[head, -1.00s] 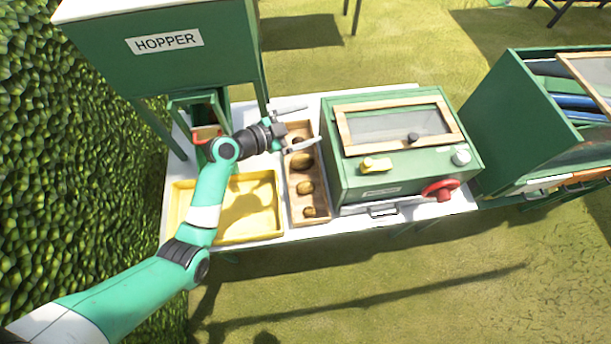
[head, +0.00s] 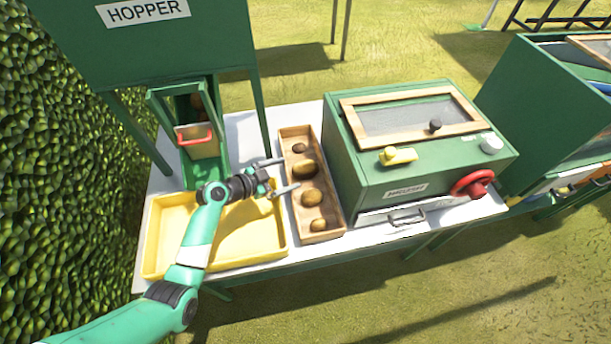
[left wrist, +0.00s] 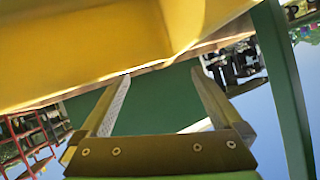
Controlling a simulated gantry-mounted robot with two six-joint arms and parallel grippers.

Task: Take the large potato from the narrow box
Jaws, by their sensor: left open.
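The narrow wooden box (head: 323,236) lies lengthwise on the white table, with several brown potatoes in a row inside. I cannot tell how high the fingertips are above the box rim. In the left wrist view the two fingers (left wrist: 162,78) stand apart with nothing between them. The potatoes do not show there. My right gripper is not in view.
A yellow tray (head: 160,225) lies left of the box, under my left arm; it also fills the top of the wrist view (left wrist: 90,45). The green hopper (head: 150,50) stands behind. A green machine (head: 350,175) with a red wheel (head: 472,184) stands close right of the box.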

